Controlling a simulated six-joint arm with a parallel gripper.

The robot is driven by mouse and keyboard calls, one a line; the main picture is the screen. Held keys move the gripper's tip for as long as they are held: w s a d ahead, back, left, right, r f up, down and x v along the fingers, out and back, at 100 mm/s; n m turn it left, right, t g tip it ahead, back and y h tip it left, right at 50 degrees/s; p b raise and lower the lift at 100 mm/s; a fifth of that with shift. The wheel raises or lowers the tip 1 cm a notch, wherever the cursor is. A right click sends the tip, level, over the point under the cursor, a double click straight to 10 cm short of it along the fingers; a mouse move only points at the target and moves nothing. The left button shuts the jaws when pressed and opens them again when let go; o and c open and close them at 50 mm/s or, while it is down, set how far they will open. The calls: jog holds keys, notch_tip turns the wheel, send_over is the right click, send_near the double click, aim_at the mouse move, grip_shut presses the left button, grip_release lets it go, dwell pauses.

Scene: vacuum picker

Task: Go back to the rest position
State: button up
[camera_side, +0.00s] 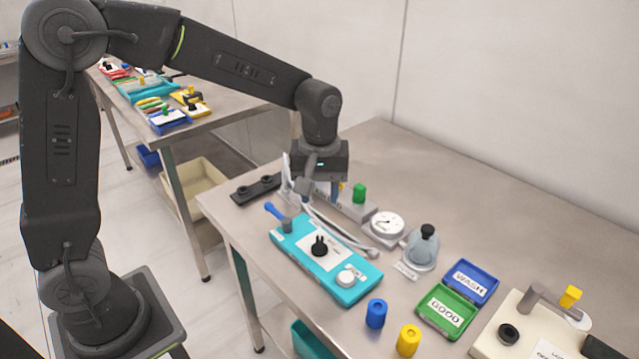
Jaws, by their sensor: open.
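My gripper (319,188) hangs from my dark grey arm, pointing down over the back left part of the steel table (480,190). It is open, and I see nothing held between its fingers. Its fingertips overlap in the picture with a grey block (352,207) that carries a green knob (359,193) and with pale tubing, so the gap to them cannot be told.
A teal box (345,289) with a black knob stands in front. A dial gauge (386,224), a grey flask-like part (422,248), blue (376,313) and yellow (408,340) cylinders, and WASH (485,291) and GOOD (432,319) trays stand right. The table's back right is clear.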

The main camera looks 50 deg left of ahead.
jog(key=shift+r, duration=0.9)
jog(key=s+a+r+m+t, duration=0.1)
jog(key=s+r+m+t, duration=0.1)
jog(key=s, duration=0.7)
jog(key=s+a+r+m+t, duration=0.2)
jog(key=s+r+m+t, duration=0.1)
jog(key=s+m, duration=0.4)
jog(key=s+r, duration=0.1)
jog(key=s, duration=0.2)
jog(key=shift+a+r+t, duration=0.2)
jog(key=shift+a+t, duration=0.1)
